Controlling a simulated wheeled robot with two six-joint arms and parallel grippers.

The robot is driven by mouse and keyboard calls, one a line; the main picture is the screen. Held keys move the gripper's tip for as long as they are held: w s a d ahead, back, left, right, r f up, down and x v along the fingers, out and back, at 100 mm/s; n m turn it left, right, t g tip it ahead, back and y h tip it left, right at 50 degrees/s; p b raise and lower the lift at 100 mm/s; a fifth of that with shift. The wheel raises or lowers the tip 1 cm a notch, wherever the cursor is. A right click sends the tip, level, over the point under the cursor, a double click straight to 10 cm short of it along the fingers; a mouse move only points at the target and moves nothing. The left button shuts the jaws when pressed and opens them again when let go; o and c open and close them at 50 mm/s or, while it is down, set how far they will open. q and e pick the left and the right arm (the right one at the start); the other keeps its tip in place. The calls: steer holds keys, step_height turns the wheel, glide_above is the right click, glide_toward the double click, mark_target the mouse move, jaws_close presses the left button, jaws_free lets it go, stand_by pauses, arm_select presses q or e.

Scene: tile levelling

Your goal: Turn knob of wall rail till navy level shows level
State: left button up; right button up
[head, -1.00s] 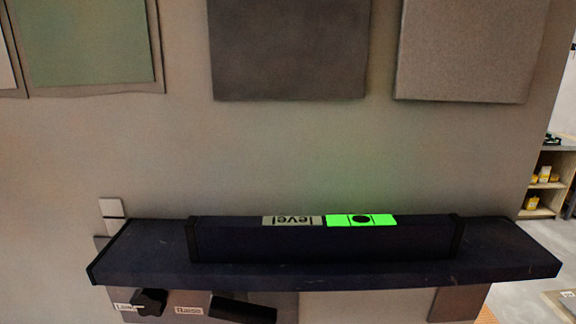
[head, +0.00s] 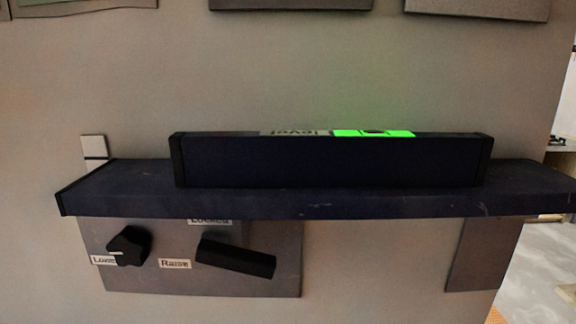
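The navy level (head: 330,162) lies along the top of the navy wall rail (head: 310,203). Its green window (head: 345,133) shows a dark bubble (head: 375,132) near the middle, seen at a shallow angle. A label reading "level" (head: 294,133) appears upside down beside the window. Below the rail, a black knob (head: 128,245) with a pale pointer line sits on a grey plate (head: 200,284), between the labels "Lower" (head: 103,260) and "Raise" (head: 174,264). The pointer line is toward "Lower". Neither of my grippers is in view.
A black lever (head: 235,257) slants down to the right on the same plate, under a partly hidden label (head: 210,221) that seems to read "Locked". A light switch (head: 94,147) is at the rail's left end. Panels hang above. The wall in front of me is unobstructed.

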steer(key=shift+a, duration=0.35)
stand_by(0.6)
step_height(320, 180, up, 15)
steer(key=p, duration=1.5)
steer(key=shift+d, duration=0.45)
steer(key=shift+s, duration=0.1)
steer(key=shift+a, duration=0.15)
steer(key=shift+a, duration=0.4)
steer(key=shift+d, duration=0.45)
